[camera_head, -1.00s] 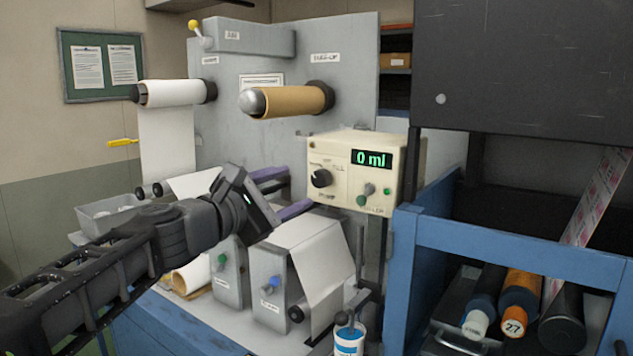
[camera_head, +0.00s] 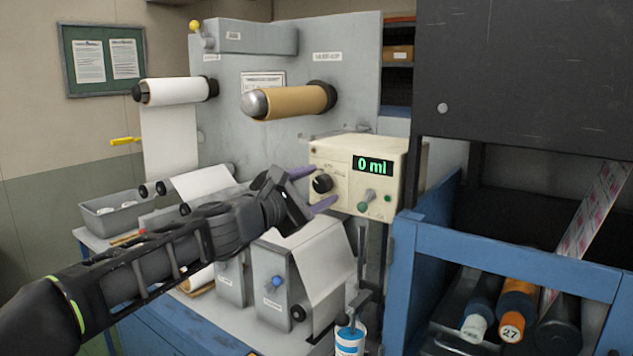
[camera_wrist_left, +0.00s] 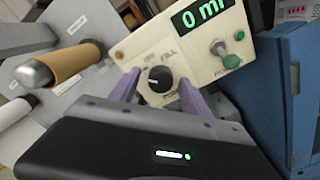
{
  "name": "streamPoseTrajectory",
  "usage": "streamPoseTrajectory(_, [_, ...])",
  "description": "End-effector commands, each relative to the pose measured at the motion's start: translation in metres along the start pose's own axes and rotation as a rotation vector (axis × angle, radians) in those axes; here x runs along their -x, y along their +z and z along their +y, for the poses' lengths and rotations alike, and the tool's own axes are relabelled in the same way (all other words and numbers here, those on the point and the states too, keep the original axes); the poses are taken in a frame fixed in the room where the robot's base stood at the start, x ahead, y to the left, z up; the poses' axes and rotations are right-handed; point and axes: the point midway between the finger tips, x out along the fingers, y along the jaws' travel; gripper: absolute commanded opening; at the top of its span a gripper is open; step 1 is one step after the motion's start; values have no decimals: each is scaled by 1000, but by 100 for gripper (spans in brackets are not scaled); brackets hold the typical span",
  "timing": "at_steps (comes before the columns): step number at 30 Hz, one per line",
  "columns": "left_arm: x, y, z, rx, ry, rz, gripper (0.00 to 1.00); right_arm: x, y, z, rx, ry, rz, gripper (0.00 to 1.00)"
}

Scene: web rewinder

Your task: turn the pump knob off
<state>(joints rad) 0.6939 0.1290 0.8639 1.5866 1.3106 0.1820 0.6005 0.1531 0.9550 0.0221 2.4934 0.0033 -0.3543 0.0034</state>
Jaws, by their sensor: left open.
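The pump box (camera_head: 345,160) is a cream unit with a green "0 ml" display (camera_head: 373,166). Its black pump knob (camera_head: 322,183) is on the left of the front face and also shows in the left wrist view (camera_wrist_left: 160,80). The knob's white pointer mark shows there, with lettering around it. My left gripper (camera_head: 314,189) is open, its purple fingers pointing at the box. In the left wrist view the fingers (camera_wrist_left: 157,92) lie on either side of the knob, apart from it as far as I can tell. My right gripper is not in view.
A toggle lever (camera_head: 369,195) and green buttons sit right of the knob. A brown roll (camera_head: 290,101) is above and left of the box. A blue frame (camera_head: 510,255) stands at the right.

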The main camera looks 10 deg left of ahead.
Motion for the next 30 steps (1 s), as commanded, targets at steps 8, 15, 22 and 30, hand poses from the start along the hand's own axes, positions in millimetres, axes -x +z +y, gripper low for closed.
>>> streamPoseTrajectory(8, [-1, 0, 0, -1, 0, -1, 55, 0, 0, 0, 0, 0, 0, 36])
streamPoseTrajectory(15, [-1, 0, 0, -1, 0, 0, 35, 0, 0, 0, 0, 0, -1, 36])
streamPoseTrajectory(22, [-1, 0, 0, -1, 0, 0, 16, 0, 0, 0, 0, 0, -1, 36])
streamPoseTrajectory(30, [-1, 0, 0, -1, 0, 0, 0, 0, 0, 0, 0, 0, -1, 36])
